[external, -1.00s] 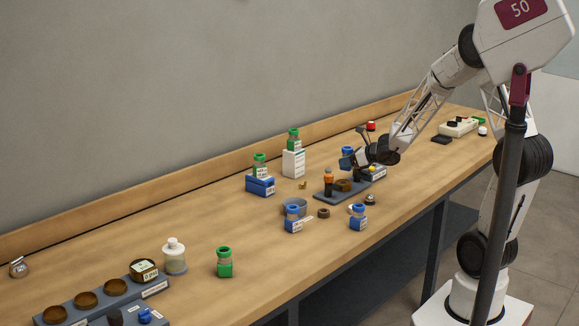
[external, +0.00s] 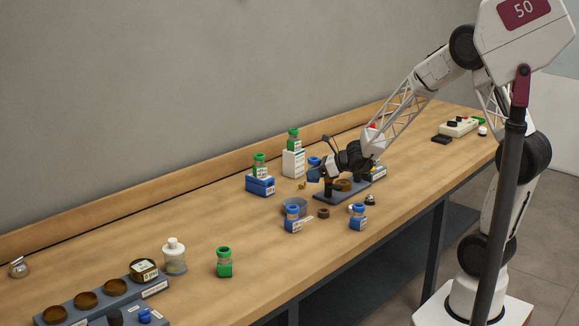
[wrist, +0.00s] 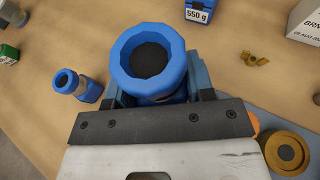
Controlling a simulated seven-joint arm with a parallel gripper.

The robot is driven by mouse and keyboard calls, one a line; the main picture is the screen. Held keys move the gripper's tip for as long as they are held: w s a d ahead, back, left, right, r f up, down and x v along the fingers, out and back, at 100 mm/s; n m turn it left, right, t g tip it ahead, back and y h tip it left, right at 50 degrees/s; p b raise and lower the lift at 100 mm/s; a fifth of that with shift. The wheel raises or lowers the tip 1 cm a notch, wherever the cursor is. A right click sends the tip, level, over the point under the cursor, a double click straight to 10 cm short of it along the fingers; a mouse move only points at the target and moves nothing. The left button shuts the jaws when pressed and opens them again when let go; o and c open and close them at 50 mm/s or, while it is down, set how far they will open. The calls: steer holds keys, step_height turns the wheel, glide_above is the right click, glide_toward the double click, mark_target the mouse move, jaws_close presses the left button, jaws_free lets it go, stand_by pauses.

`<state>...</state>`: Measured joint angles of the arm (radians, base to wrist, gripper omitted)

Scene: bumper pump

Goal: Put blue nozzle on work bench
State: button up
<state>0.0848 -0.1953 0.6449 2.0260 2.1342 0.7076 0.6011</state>
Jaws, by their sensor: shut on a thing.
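My gripper (external: 324,171) is shut on the blue nozzle (external: 314,163) and holds it above the bench, near the left end of the grey tray. In the wrist view the blue nozzle (wrist: 121,67) has a faceted rim around a dark round opening and sits between the fingers (wrist: 160,92). Its lower part is hidden by the gripper. The work bench (external: 200,225) is a long wooden top with a raised back edge; it also shows in the wrist view (wrist: 60,30).
Below the gripper stand the grey tray (external: 326,197) with a brown ring, a grey bowl (external: 305,208) and two blue-topped jars (external: 292,220) (external: 358,218). Behind are a blue box (external: 260,186) and a white box (external: 293,164).

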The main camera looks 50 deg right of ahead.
steer(key=s+a+f+n+g+y, duration=0.1)
steer(key=s+a+n+g+y, duration=0.15)
steer(key=a, duration=1.25)
steer(key=s+a+f+n+g+y, duration=0.1)
steer(key=s+a+n+g+y, duration=0.2)
steer(key=a, duration=1.2)
steer(key=s+a+f+n+g, duration=0.1)
steer(key=s+a+n+g, duration=0.2)
steer(key=s+a, duration=0.8)
steer(key=s+a+f+n+g, duration=0.2)
steer(key=s+a+n+g, duration=0.1)
steer(key=s+a, duration=0.9)
steer(key=a+y, duration=0.1)
steer(key=a, duration=0.2)
steer(key=shift+s+f, duration=0.2)
steer(key=shift+f, duration=0.1)
steer(key=shift+w, duration=0.1)
steer(key=w+a, duration=0.2)
steer(key=a, duration=0.2)
steer(key=w+a+f, duration=0.1)
steer(key=w+a, duration=0.2)
steer(key=a, duration=0.1)
steer(key=w+a, duration=0.3)
steer(key=a, duration=0.1)
steer(key=shift+w+a+f, duration=0.2)
steer(key=shift+w+f, duration=0.05)
steer(key=shift+w+a, duration=0.25)
steer(key=shift+a, duration=0.05)
steer(key=shift+f, duration=1.75)
